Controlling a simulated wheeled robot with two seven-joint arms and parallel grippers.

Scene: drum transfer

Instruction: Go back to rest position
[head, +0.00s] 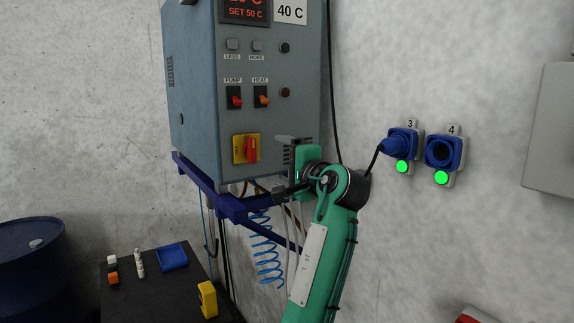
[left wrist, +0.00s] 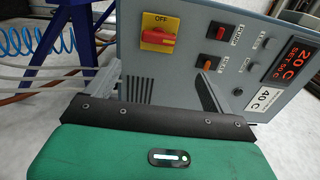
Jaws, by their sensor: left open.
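The blue-grey heater control box (head: 205,120) hangs on the wall on a blue bracket; its front panel also shows in the left wrist view (left wrist: 190,85). It carries a yellow plate with a red rotary handle (head: 251,149), upright in the head view, and PUMP (head: 234,97) and HEAT (head: 261,96) rocker switches. My left gripper (head: 294,142) is in front of the panel's lower right part, to the right of the rotary handle. Its two fingers stand apart in the left wrist view (left wrist: 145,75), with nothing between them. My right gripper is out of view.
The display (left wrist: 297,65) reads 20 C, SET 50 C, with a 40 C card beside it. Blue wall sockets 3 (head: 402,140) and 4 (head: 443,152) show green lights; a plug is in 3. A blue drum (head: 30,265) and dark table (head: 140,300) stand lower left. A coiled blue hose (head: 266,250) hangs below.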

